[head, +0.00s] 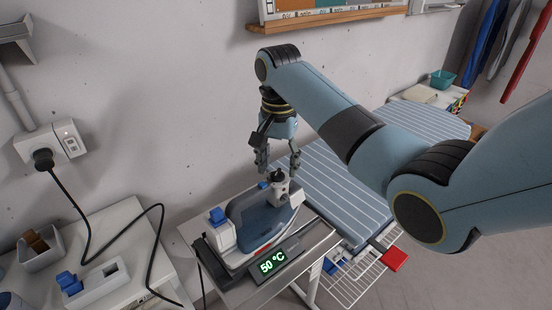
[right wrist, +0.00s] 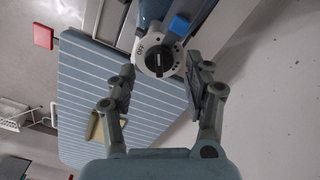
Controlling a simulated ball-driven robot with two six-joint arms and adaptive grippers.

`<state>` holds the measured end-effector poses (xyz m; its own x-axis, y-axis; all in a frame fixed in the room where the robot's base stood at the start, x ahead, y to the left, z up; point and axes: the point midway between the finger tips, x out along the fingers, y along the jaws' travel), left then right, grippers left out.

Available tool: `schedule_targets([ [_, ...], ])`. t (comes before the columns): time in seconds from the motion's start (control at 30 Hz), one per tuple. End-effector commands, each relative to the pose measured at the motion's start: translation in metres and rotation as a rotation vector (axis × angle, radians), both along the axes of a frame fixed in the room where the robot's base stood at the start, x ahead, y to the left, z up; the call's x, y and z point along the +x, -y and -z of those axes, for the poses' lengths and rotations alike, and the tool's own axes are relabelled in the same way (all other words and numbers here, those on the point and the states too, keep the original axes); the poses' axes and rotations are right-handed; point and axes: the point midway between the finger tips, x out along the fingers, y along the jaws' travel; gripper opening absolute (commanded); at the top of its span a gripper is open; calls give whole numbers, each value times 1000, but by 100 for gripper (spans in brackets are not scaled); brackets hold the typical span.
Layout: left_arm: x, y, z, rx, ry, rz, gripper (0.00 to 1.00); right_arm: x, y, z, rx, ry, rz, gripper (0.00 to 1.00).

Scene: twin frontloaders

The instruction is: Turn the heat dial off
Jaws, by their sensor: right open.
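The heat dial is a white and grey round knob with a dark grip bar (right wrist: 157,62). It sits on top of the blue and white iron (head: 257,215), which stands on a stand with a dark display (head: 273,262) reading 50 °C in green. My right gripper (head: 280,164) is open above the dial, pointing down. In the right wrist view its fingers (right wrist: 160,78) lie left and right of the dial, with gaps on both sides. My left gripper is not in view.
A striped ironing board (head: 335,190) extends behind and right of the iron, with a red piece (head: 394,260) at its near side. A wall socket (head: 52,145) with a black cable is at left. A white side table (head: 110,235) holds small holders. The wall stands close behind.

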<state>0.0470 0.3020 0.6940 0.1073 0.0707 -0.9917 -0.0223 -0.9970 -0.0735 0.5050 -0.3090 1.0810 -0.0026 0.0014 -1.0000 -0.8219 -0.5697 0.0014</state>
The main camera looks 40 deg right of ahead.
Motion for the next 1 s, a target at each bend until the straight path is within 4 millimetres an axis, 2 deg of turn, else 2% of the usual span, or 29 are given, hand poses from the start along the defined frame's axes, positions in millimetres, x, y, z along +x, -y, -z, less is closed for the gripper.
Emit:
schedule_targets([
  [0.13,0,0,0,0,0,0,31,-6,-3,9,0,1,2,52],
  [0.4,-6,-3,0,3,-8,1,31,-6,-3,10,0,1,2,51],
  [0.8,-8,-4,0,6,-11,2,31,-6,-2,10,0,1,2,0],
  [1.0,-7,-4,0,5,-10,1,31,-6,-2,10,0,1,-9,0],
])
